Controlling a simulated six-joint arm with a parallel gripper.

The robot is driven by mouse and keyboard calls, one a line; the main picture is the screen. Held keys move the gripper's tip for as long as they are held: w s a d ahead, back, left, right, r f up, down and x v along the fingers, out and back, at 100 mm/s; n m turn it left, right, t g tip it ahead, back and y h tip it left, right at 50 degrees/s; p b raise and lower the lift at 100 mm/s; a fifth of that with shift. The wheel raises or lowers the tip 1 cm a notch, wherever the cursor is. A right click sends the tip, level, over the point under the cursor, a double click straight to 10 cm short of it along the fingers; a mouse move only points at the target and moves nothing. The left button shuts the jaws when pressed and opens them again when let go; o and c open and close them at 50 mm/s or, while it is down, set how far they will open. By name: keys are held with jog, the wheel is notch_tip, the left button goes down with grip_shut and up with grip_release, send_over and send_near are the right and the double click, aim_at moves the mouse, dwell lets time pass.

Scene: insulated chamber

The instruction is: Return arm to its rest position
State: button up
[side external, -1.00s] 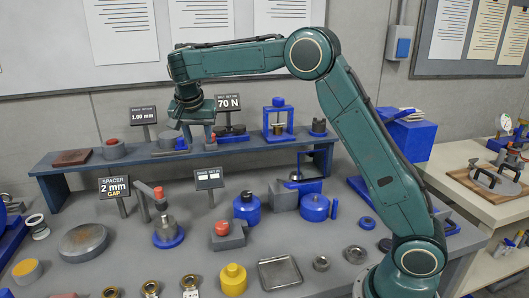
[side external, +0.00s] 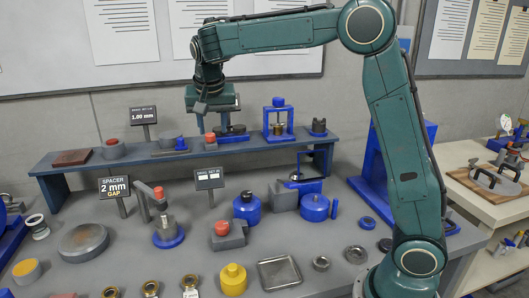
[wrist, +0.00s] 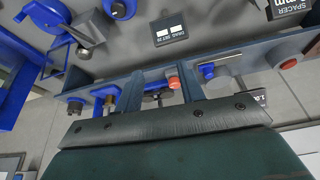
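Shelf items show behind and between the fingers there. In the side view the gripper partly covers the items behind it, and the fingertips are small and hard to make out. The arm's upper link rises steeply from the base at the right, and the forearm reaches left, nearly level.
Red-topped pieces, a blue press frame (side external: 278,118) and small fixtures stand on the shelf. Sign cards (side external: 115,187), a blue canister (side external: 247,207), a yellow weight (side external: 233,279) and a metal tray (side external: 279,272) stand on the grey bench.

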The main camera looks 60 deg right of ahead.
jog(key=s+a+f+n+t+y, duration=0.1)
jog(key=s+a+n, duration=0.1)
jog(key=s, duration=0.8)
jog(key=s+a+n+y, duration=0.1)
jog(key=s+n, duration=0.3)
jog(key=s, duration=0.7)
jog(key=s+a+f+n+t+y, duration=0.1)
jog(key=s+a+n, duration=0.2)
jog(key=s, duration=0.7)
jog(key=shift+s+f+n+t, duration=0.25)
jog(key=shift+f+n+t, duration=0.05)
jog(key=shift+n, duration=0.1)
